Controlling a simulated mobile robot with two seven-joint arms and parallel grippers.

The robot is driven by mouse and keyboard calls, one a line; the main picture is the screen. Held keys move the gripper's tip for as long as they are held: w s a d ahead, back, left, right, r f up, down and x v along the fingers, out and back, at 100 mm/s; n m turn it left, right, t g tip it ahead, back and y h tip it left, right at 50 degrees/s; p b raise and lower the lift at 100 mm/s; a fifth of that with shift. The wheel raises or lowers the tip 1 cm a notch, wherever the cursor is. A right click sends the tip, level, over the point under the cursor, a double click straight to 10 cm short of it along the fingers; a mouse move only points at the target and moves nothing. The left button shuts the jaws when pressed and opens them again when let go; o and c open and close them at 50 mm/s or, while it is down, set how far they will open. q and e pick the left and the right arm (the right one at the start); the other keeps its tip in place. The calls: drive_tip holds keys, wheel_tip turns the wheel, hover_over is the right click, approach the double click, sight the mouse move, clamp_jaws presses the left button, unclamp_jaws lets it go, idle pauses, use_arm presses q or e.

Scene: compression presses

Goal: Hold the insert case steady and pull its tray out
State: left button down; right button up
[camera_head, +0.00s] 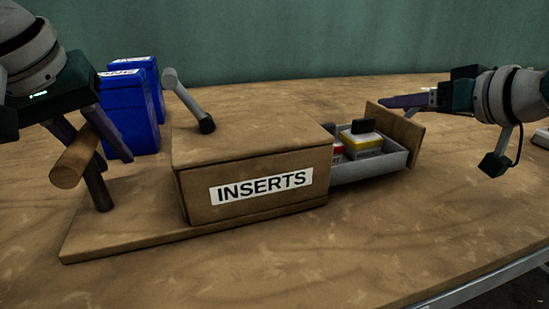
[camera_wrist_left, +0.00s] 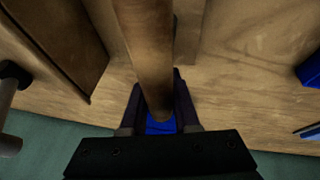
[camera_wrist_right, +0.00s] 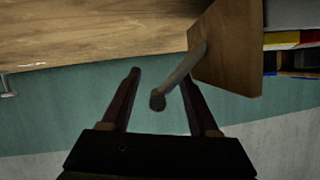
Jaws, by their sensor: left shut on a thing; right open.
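The wooden insert case (camera_head: 255,155), labelled INSERTS, stands upright on a base board (camera_head: 125,230). Its grey tray (camera_head: 375,168) sticks out of the right side, holding boxes with yellow and red on them, and ends in a wooden front panel (camera_head: 408,135). My left gripper (camera_head: 92,148) is shut on the round wooden handle (camera_head: 73,165) on a dark post left of the case; the handle also shows in the left wrist view (camera_wrist_left: 148,50). My right gripper (camera_wrist_right: 160,78) is open by the front panel. A grey pull (camera_wrist_right: 178,78) on that panel lies between its fingers.
Blue bins (camera_head: 127,115) stand behind the case at the left.

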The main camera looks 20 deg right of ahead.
drive_tip(key=v, duration=1.1)
drive_tip(key=shift+s, duration=0.2)
use_arm(q)
drive_tip(key=c, duration=0.6)
unclamp_jaws()
